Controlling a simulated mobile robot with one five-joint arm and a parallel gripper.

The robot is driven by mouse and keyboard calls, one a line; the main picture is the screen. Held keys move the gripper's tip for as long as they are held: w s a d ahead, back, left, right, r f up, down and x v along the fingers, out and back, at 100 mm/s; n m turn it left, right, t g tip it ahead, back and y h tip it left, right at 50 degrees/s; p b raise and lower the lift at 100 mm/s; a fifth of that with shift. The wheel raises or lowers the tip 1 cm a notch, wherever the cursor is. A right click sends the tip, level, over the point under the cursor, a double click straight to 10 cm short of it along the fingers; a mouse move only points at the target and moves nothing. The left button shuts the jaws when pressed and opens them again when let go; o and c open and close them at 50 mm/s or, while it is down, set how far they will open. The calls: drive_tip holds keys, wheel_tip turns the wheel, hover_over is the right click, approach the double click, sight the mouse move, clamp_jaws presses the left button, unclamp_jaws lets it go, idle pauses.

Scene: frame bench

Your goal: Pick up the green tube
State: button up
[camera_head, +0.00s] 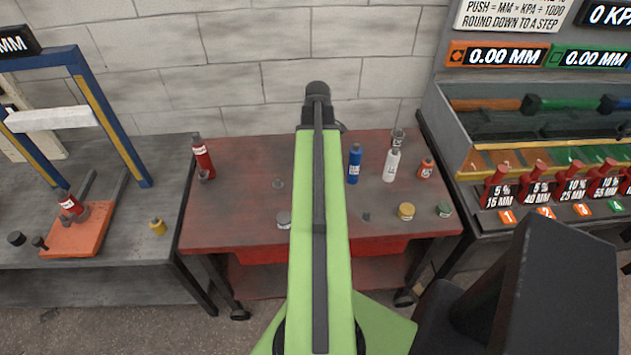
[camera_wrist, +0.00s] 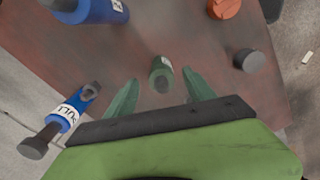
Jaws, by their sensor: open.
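A short green tube (camera_wrist: 161,73) with a pale label shows in the wrist view on the brown-red tabletop. My gripper (camera_wrist: 160,84) is open, with one greenish finger on either side of the tube in the picture. I cannot tell whether the fingers are down at its level, and I see no contact. In the head view a small dark green piece (camera_head: 444,209) stands at the table's right front; I cannot tell whether it is the same tube. My raised green arm hides the middle of the table there, and my gripper's fingers do not show.
In the wrist view a labelled blue piece (camera_wrist: 68,115) lies at left, a blue bottle (camera_wrist: 92,10) at top left, an orange piece (camera_wrist: 224,8) and a dark grey cap (camera_wrist: 251,60) at right. In the head view a white bottle (camera_head: 391,165) stands on the red table (camera_head: 235,225).

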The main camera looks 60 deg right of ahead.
drive_tip(key=f+b, duration=0.4)
drive_tip(key=f, duration=0.1)
drive_tip(key=f+b, duration=0.2)
drive_tip(key=f, duration=0.1)
drive_tip(key=shift+w+a+b, duration=0.1)
drive_tip(key=shift+w+b, duration=0.2)
drive_tip(key=shift+w, duration=0.05)
drive_tip(key=shift+r, duration=0.1)
clamp_jaws()
